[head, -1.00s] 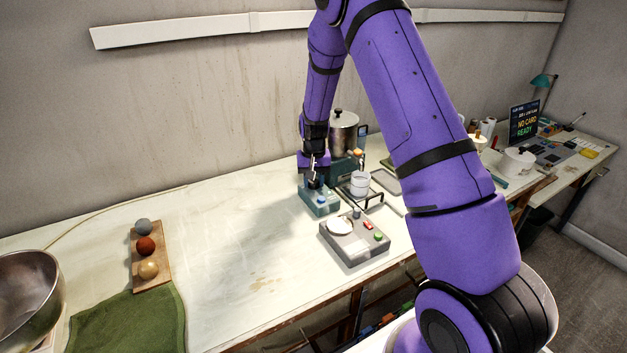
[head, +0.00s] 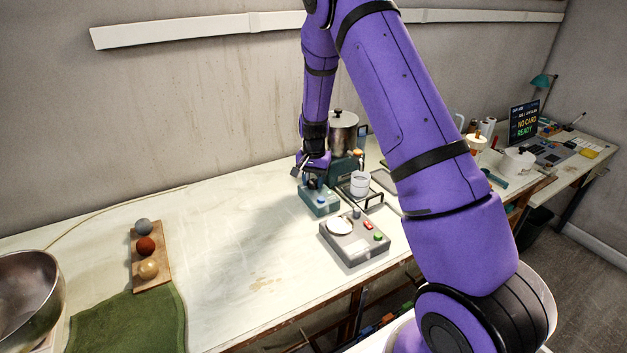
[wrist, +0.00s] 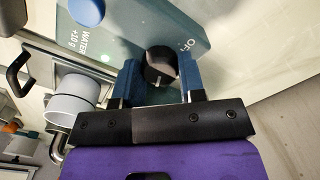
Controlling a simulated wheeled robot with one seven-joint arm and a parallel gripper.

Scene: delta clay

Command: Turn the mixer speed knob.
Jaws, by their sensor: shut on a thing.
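The mixer control box (head: 320,204) is a small teal box on the bench, below my gripper in the head view. In the wrist view its teal face (wrist: 130,35) carries a blue button (wrist: 87,11), the words "WATER +10 g" and part of an "OFF" label. The black round speed knob (wrist: 160,62) shows a small white mark on the side towards my palm. My gripper (wrist: 160,76) is shut on the knob, with one blue finger pad on each side. In the head view my gripper (head: 312,178) hides the knob.
A grey box (head: 352,250) with a white dish, a red button and a green button stands in front. A metal pot (head: 341,133) and a white cup (head: 360,184) stand close by on the right.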

